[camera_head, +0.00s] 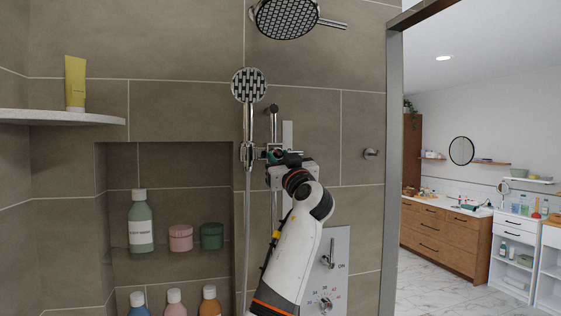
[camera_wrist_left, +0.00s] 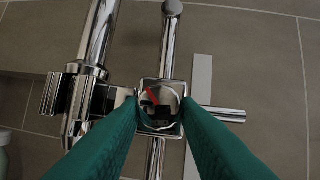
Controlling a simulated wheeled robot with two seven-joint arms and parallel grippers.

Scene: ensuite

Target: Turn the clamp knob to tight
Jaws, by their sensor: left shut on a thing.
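The clamp knob (camera_wrist_left: 160,104) is a round chrome knob with a red line on its face, on the clamp around the chrome riser rail (camera_wrist_left: 172,45). The red line slants, its upper end to the left. My left gripper (camera_wrist_left: 160,118) is shut on the knob, with one teal finger on each side of it. In the head view, my left gripper (camera_head: 270,155) is at the clamp, just right of the hand shower's holder, and hides most of the knob. The hand shower (camera_head: 249,86) sits upright in the holder. My right gripper is out of view.
An overhead shower (camera_head: 285,18) hangs above. A control panel (camera_head: 330,262) with a lever and dial is at lower right. A hose (camera_head: 246,235) hangs below the holder. A wall niche (camera_head: 170,160) with bottles and jars is at left.

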